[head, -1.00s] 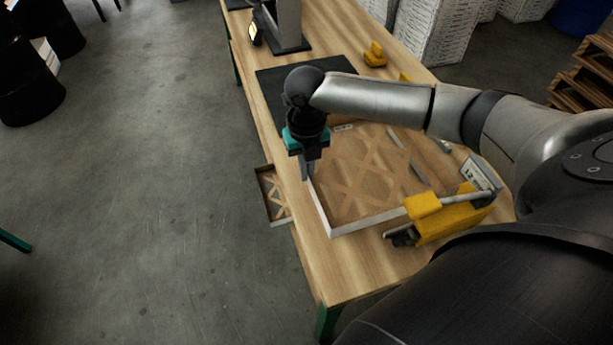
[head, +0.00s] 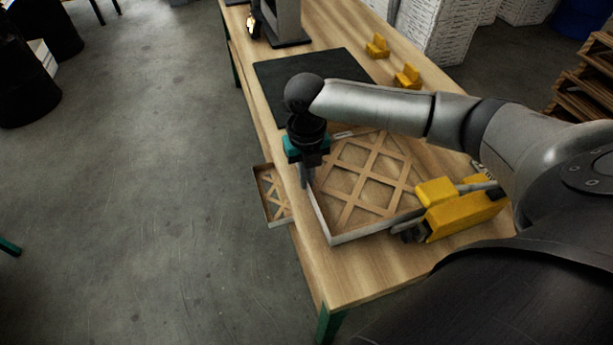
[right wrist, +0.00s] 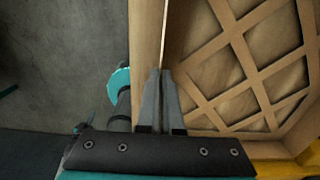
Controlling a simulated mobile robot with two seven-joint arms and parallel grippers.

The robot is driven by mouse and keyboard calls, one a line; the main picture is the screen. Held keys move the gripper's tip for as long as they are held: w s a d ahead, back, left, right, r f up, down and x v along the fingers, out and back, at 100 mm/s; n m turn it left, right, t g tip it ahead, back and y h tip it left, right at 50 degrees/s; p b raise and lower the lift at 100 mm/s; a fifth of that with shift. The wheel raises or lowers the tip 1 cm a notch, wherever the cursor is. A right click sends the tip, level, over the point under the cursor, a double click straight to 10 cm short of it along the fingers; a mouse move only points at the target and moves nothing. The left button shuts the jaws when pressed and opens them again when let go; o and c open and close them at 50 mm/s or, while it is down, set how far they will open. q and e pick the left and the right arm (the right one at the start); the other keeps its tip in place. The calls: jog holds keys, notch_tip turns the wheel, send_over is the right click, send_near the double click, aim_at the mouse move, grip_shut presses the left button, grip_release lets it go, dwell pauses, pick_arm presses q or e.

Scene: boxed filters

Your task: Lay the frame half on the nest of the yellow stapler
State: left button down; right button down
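The frame half (head: 366,183) is a square brown frame with pale outer walls and crossed lattice strips, over the near part of the wooden table. My right gripper (head: 306,178) points down at its left wall. In the right wrist view, the fingers (right wrist: 160,78) are closed on the thin wall of the frame half (right wrist: 245,65). The yellow stapler (head: 462,215) stands at the frame's near right corner, its yellow head close to the frame wall. The nest is hidden under the frame, and I cannot tell whether the frame touches it. My left gripper is not in view.
A smaller latticed piece (head: 271,193) shows beside the table's left edge. A dark mat (head: 285,77) lies beyond the frame, with two yellow blocks (head: 377,46) (head: 407,76) to its right. A grey stand (head: 284,25) is at the far end. The near table corner is bare.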

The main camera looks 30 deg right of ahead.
jog(key=shift+f+p, duration=0.25)
jog(key=shift+p, duration=0.05)
dwell(0.5)
jog(key=c, duration=1.4)
grip_release()
jog(key=shift+o, duration=0.2)
jog(key=shift+r, duration=0.1)
jog(key=shift+r+p, duration=2.2)
jog(key=shift+p, duration=0.5)
jog(key=shift+o, duration=0.2)
